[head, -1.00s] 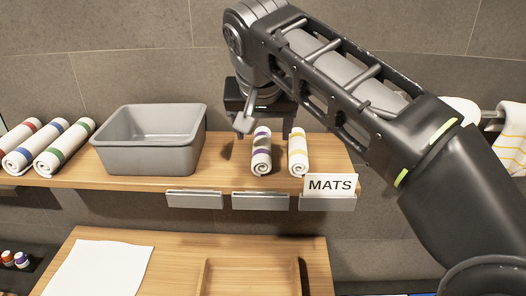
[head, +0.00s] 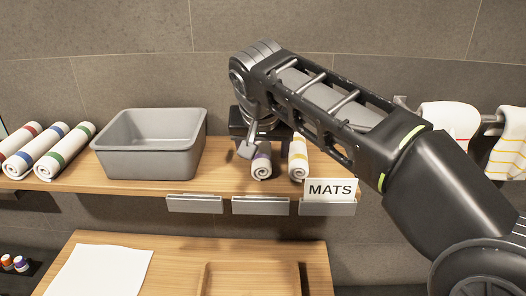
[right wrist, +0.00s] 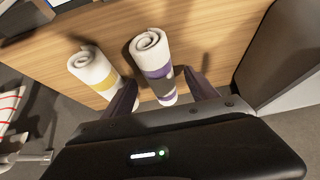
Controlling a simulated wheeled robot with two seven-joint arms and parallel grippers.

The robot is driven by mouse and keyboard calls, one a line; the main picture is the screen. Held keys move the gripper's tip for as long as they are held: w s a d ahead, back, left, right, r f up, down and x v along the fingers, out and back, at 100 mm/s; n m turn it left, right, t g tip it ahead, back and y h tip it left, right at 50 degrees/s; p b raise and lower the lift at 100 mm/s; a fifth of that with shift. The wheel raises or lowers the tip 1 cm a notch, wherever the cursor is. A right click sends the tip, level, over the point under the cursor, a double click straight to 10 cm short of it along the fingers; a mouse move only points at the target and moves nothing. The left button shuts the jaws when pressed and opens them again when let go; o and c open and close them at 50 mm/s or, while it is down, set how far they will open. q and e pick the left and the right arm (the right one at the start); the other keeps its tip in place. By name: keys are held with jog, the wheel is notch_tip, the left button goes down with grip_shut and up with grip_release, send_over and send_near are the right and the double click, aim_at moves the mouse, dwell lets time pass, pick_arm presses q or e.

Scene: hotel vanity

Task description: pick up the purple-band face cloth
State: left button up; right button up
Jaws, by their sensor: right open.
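The purple-band face cloth (head: 261,170) is a rolled white cloth lying on the wooden shelf; my right gripper hides its far part in the head view. In the right wrist view the same cloth (right wrist: 150,52) shows its spiral end and purple bands, and its other end reaches between my fingers. My right gripper (right wrist: 163,92) is open, with one finger on each side of the cloth. In the head view my right gripper (head: 266,148) is low over the cloth. Whether the fingers touch it I cannot tell. My left gripper is out of view.
A yellow-band cloth (head: 298,167) lies close beside it, right in the head view. A grey bin (head: 150,160) stands to the left, with several rolled towels (head: 64,149) beyond. A MATS sign (head: 330,189) is at the shelf's front edge. A wooden tray (head: 250,280) is below.

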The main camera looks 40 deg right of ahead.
aim_at(263, 146)
dwell(0.5)
jog(key=c, duration=1.4)
jog(key=shift+r, duration=0.1)
jog(key=shift+c, duration=0.2)
jog(key=shift+r, duration=0.45)
notch_tip(263, 146, up, 4)
jog(key=shift+r, duration=0.15)
notch_tip(263, 146, up, 3)
jog(key=shift+f+p, duration=0.1)
jog(key=shift+p, duration=1.15)
jog(key=shift+d, duration=0.15)
jog(key=shift+s+r, duration=0.1)
jog(key=shift+r, duration=0.8)
